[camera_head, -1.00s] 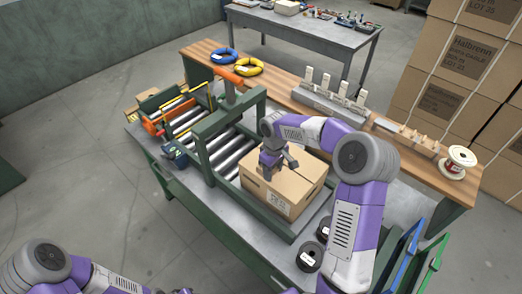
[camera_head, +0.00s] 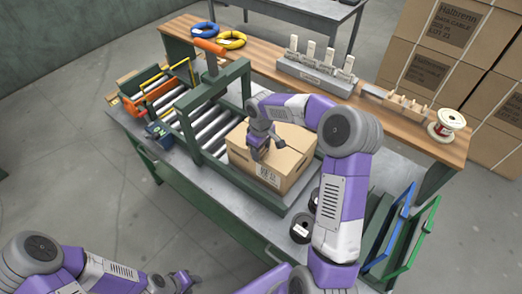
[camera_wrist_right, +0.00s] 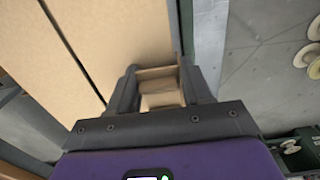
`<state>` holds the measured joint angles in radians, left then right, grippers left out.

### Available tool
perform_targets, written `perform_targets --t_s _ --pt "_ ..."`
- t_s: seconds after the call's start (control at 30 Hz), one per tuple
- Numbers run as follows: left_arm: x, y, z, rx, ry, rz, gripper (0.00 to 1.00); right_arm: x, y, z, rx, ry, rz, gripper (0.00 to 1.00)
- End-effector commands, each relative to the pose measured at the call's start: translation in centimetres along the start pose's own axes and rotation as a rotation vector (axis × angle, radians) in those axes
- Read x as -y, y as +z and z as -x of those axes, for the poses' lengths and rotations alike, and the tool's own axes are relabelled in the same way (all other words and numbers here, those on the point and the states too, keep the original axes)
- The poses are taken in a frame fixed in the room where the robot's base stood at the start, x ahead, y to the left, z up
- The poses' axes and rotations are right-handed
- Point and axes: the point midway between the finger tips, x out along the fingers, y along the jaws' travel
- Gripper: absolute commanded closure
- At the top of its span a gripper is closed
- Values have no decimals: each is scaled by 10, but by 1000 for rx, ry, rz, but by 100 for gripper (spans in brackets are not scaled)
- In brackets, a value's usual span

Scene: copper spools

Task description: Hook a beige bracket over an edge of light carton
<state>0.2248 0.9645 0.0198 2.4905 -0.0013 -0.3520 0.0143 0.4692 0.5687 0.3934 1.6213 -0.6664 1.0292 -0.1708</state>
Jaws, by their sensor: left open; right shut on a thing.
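The light carton (camera_head: 292,163) sits closed on the grey bench at the end of the roller conveyor. My right gripper (camera_head: 262,153) is over the carton's top, near its front left edge. In the right wrist view, the fingers (camera_wrist_right: 160,90) are shut on a beige bracket (camera_wrist_right: 161,99), beside the carton's tan top (camera_wrist_right: 115,40) and its edge. Whether the bracket touches that edge cannot be told; in the head view the gripper mostly hides it. My left gripper (camera_head: 182,282) is open and empty at the bottom, away from the bench.
Several beige brackets (camera_head: 310,52) stand in a grey holder on the wooden shelf behind. A green frame with an orange handle (camera_head: 207,47) spans the rollers left of the carton.

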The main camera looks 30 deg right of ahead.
Motion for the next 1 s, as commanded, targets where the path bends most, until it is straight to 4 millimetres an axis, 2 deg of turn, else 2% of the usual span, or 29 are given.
perform_targets --t_s 0.03,0.1,0.47,0.5,0.6,0.7,1.0 --pt "2 0 -5 0 0 0 57 3 3 -15 11 -12 1 100" --pt "3 0 -7 0 0 0 57 3 3 -20 14 -15 1 100" --pt "3 0 -9 0 0 0 57 2 6 -25 16 -20 -7 100" --pt "3 0 -9 0 0 0 57 2 6 -25 17 -20 -8 48" --pt "4 0 -9 0 0 0 57 2 6 -26 17 -20 -8 32" --pt "4 0 -9 0 0 0 57 2 6 -26 17 -19 -7 21" --pt "4 0 -10 0 0 0 57 1 6 -26 18 -16 -2 21"
